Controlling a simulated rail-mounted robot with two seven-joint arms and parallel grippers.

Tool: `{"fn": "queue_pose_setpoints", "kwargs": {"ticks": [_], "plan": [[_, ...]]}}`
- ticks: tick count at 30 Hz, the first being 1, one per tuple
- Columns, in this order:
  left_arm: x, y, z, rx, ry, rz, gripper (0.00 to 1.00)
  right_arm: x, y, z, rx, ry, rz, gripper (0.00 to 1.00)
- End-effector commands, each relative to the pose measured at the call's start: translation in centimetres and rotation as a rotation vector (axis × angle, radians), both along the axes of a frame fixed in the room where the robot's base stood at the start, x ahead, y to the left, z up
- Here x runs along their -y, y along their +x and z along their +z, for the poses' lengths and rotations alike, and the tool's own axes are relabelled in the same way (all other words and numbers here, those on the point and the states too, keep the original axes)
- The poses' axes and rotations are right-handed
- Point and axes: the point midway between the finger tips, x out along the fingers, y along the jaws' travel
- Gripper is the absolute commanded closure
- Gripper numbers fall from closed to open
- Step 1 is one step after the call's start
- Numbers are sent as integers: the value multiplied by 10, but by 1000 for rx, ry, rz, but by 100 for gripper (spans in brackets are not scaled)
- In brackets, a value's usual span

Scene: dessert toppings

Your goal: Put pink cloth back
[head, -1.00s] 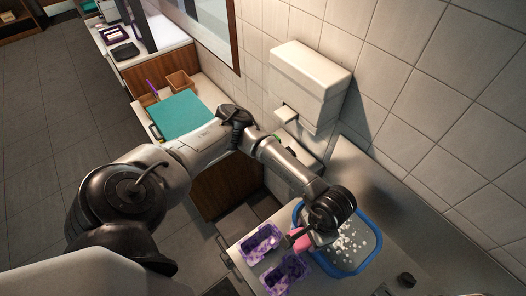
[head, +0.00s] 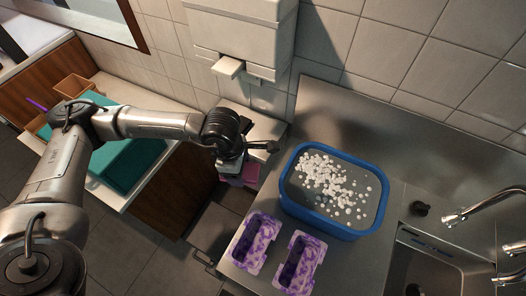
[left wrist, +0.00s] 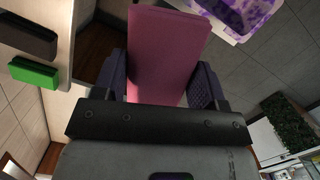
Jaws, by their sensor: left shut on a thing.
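My left gripper (head: 236,165) is shut on the pink cloth (head: 246,174). In the head view it holds the cloth left of the blue tub, near the end of a pale counter. In the left wrist view the cloth (left wrist: 168,50) is a flat, stiff-looking pink sheet between the two dark fingers (left wrist: 160,80). The wrist and hand partly hide the cloth in the head view. My right gripper is not in view.
A blue tub (head: 347,230) with white foam bits stands on the steel counter. Two purple marbled moulds (head: 256,243) (head: 300,264) lie in front of it. A sink and taps (head: 480,212) are at right. A green block (left wrist: 33,72) and a brown block (left wrist: 28,37) show in the wrist view.

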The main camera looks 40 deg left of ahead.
Motion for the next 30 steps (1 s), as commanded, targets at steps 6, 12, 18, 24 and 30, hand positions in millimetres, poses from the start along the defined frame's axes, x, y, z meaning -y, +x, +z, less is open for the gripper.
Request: {"fn": "queue_pose_setpoints", "kwargs": {"ticks": [6, 12, 18, 24, 30], "plan": [[-19, 5, -44, 3, -1, 520, 57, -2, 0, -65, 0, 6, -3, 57], [-33, 7, -63, 2, -1, 900, 57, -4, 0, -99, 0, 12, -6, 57], [-41, 8, -73, 0, -2, 1140, 57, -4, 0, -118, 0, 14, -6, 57], [-46, 15, -75, 0, -2, 1244, 57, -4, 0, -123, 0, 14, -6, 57], [-55, 56, -73, -1, -3, 1261, 57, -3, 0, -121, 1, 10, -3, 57]]}}
